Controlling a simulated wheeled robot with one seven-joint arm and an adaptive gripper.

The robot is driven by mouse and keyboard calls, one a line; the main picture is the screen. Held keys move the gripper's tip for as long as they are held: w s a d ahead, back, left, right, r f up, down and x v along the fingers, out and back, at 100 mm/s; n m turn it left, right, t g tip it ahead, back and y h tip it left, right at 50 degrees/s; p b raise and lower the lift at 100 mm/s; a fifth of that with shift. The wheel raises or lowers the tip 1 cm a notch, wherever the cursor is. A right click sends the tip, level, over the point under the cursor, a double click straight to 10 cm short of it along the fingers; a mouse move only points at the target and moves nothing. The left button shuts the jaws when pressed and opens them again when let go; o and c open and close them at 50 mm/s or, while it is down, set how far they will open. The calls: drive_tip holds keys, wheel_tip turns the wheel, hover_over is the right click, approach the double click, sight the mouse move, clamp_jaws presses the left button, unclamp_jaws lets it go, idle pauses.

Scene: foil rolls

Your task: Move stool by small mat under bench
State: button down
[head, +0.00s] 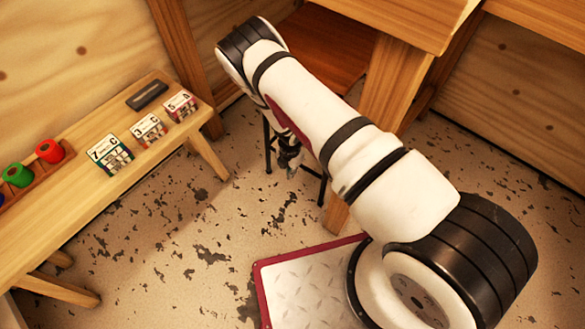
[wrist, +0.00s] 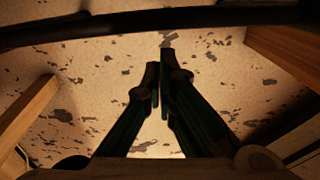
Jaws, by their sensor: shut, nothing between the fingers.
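A stool with a reddish-brown seat (head: 328,48) and thin black legs (head: 267,150) stands in the corner in the head view, its seat partly behind the wooden bench top (head: 410,18). My arm covers much of the stool. My gripper (head: 291,170) points down low between the stool's visible legs; I cannot tell whether it touches them. In the wrist view my gripper (wrist: 163,62) is shut and empty, with its fingers together over the speckled floor. A dark bar (wrist: 120,30), probably part of the stool, crosses beyond the fingertips. I cannot make out a small mat.
A low wooden bench (head: 75,190) at the left holds several small boxes (head: 110,153), a dark flat item (head: 147,94) and coloured rolls (head: 50,151). A thick wooden leg (head: 385,85) stands right of the stool. Speckled floor (head: 190,235) is open at centre left.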

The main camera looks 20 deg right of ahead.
wheel_tip(320, 180, up, 10)
drive_tip(key=s+a+p, duration=0.1)
drive_tip(key=p, duration=0.3)
drive_tip(key=shift+s+a, duration=0.2)
drive_tip(key=shift+a, duration=0.2)
